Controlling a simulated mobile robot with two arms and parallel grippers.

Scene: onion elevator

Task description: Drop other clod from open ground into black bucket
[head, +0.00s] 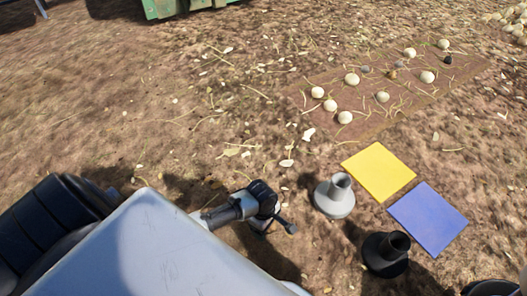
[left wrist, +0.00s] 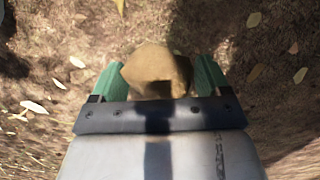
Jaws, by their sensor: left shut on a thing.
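My left gripper (head: 272,222) is low over the bare ground in the middle of the head view, left of the grey funnel-shaped piece. In the left wrist view its two green fingers (left wrist: 155,82) are shut on a brown, blocky clod (left wrist: 157,70). The clod is not clearly visible in the head view.
A grey funnel-shaped piece (head: 334,197) and a black one (head: 386,254) stand right of my gripper. Yellow (head: 378,171) and blue (head: 428,218) squares lie beyond. A brown bed (head: 350,102) holds several pale onions and dark lumps. A green container (head: 165,8) stands at the back.

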